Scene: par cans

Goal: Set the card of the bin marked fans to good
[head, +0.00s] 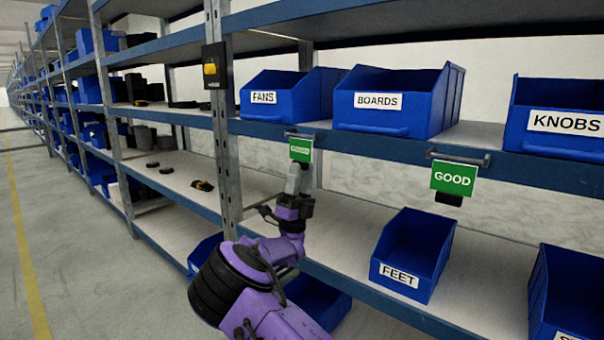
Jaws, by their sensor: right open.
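The blue bin marked FANS (285,95) stands on the upper shelf, left of the bin marked BOARDS. Below it a small green card (301,148) hangs from a holder on the shelf edge. Its white lettering is too small to read surely. My right gripper (295,178) is open, right at the lower part of this card. I cannot tell whether its fingers touch the card, and the fingertips are hard to make out. My left gripper is not in view.
Bins marked BOARDS (400,100) and KNOBS (560,120) share the upper shelf. Another green card reading GOOD (454,179) hangs farther right. A bin marked FEET (415,250) stands on the lower shelf. A metal post (224,150) with a yellow switch (210,69) rises left of my gripper.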

